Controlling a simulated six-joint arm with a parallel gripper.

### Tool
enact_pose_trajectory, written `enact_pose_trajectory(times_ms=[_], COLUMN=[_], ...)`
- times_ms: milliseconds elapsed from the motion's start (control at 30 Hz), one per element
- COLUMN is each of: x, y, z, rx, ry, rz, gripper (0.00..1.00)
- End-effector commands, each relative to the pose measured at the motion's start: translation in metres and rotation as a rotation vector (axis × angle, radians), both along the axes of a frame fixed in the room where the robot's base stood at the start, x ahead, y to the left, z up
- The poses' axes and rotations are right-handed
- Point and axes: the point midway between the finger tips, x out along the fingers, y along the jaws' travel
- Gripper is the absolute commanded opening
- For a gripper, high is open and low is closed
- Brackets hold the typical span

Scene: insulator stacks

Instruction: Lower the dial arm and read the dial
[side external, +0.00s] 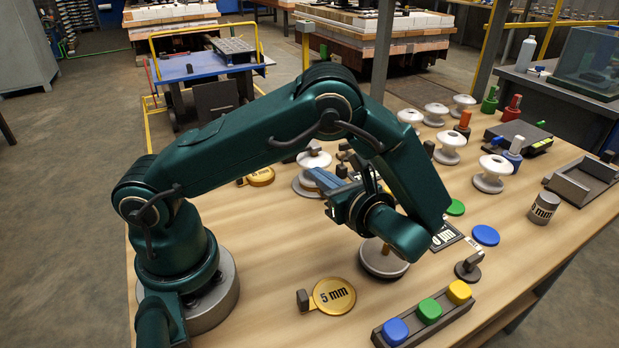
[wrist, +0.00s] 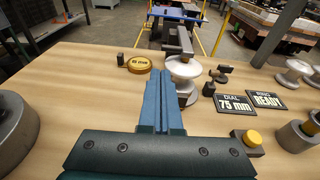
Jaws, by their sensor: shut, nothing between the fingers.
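My gripper (wrist: 163,75) is shut and empty, its blue fingers pointing at a white insulator (wrist: 184,68) on a round metal base. The fingertips look close to the insulator's left side; I cannot tell if they touch. A dark arm-like part (wrist: 180,42), probably the dial arm, stands above and behind the insulator. A black display (wrist: 234,103) reads "DIAL 75 mm", and one beside it (wrist: 268,99) reads "READY". In the side view my gripper (side external: 316,180) is beside the white insulator (side external: 314,159); my arm hides much of the area behind it.
A gold disc (wrist: 138,64) lies left of the insulator. A "5 mm" gold disc (side external: 333,295) and a strip of blue, green and yellow buttons (side external: 429,311) are near the front. Several white insulators (side external: 450,148) stand at the right.

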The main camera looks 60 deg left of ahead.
Motion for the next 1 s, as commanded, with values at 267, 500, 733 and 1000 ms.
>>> enact_pose_trajectory(times_ms=[267, 500, 733, 1000], x=[0.000, 0.000, 0.000, 0.000], y=[0.014, 0.057, 0.084, 0.091], z=[-0.004, -0.013, -0.019, -0.020], rx=[-0.006, -0.006, -0.006, -0.007], ry=[0.016, 0.015, 0.014, 0.013], rz=[-0.020, -0.017, -0.020, -0.023], gripper=[0.00, 0.00, 0.00, 0.00])
